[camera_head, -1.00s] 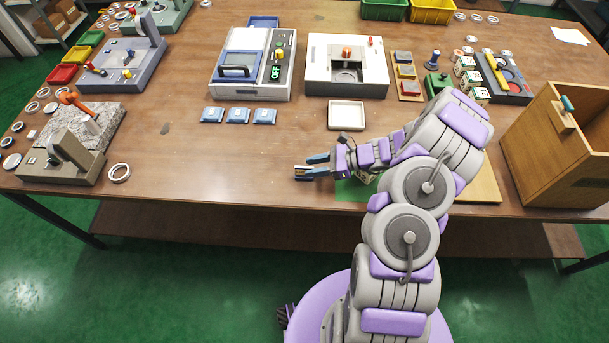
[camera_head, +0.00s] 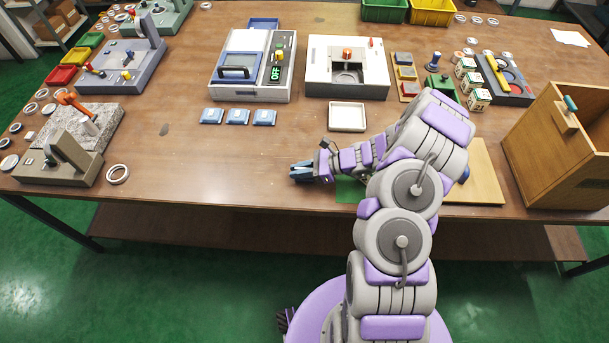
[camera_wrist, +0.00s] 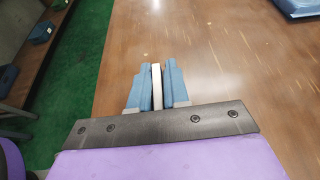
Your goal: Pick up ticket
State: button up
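My gripper (camera_head: 296,172) is above the front middle of the brown table, pointing left. In the wrist view its blue fingers (camera_wrist: 156,80) are close together, with a thin cream strip (camera_wrist: 157,86) upright and edge-on between them. This strip looks like the ticket; its face is not visible. In the head view the fingers hide nearly all of it. I cannot tell how far the fingers are above the tabletop.
A green patch (camera_head: 348,190) and a wooden board (camera_head: 484,180) lie partly behind my arm. A white tray (camera_head: 347,116), several blue packets (camera_head: 238,117) and a device reading OFF (camera_head: 252,65) stand farther back. A wooden box (camera_head: 560,150) stands right.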

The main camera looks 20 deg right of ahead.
grip_shut()
jog(key=shift+r, duration=0.15)
